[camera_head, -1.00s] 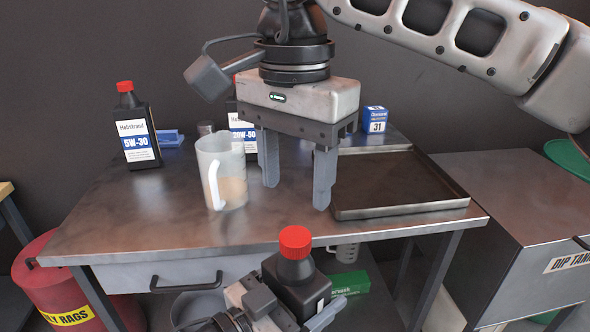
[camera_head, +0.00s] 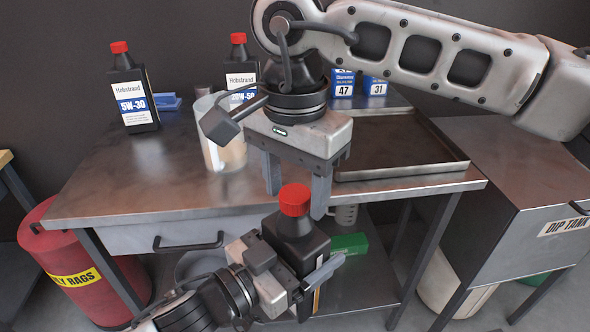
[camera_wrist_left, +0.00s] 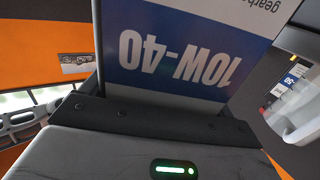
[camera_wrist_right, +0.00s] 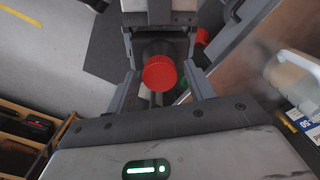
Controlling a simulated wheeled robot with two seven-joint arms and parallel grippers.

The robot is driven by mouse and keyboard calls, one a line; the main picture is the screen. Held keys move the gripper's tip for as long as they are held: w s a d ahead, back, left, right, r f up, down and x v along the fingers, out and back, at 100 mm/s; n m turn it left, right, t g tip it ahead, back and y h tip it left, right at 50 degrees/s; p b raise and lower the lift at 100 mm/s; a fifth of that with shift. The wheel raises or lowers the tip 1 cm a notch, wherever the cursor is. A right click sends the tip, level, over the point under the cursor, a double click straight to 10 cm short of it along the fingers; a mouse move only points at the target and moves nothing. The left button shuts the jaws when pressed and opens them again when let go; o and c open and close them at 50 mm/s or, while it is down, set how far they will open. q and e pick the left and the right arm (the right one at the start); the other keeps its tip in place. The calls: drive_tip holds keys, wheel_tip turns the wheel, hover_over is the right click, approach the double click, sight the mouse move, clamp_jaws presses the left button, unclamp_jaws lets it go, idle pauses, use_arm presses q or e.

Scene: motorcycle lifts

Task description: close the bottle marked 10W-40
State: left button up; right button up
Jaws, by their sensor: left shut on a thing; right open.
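The 10W-40 bottle (camera_head: 298,240) is black with a red cap (camera_head: 294,199) on its top. It is held in front of the workbench by my left gripper (camera_head: 295,278), shut on its body. Its blue 10W-40 label (camera_wrist_left: 180,55) fills the left wrist view, upside down. My right gripper (camera_head: 296,190) is open and points down just above and around the cap. In the right wrist view the red cap (camera_wrist_right: 160,74) lies between the two open fingers, apart from both. I cannot tell whether the cap is seated fully.
On the workbench (camera_head: 130,190) stand a 5W-30 bottle (camera_head: 133,95), a 20W-50 bottle (camera_head: 240,70), a jug (camera_head: 212,140) with tan liquid, and boxes marked 47 (camera_head: 343,84) and 31 (camera_head: 375,86). An empty tray (camera_head: 400,148) lies at right. A red rag bin (camera_head: 80,265) stands at left.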

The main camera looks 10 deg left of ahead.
drive_tip(key=c, duration=1)
drive_tip(key=m, duration=0.7)
drive_tip(key=shift+m, duration=0.3)
drive_tip(key=m, duration=0.7)
drive_tip(key=o, duration=1.1)
drive_tip(key=shift+o, duration=0.2)
wheel_tip(320, 180, up, 12)
drive_tip(key=shift+f, duration=0.1)
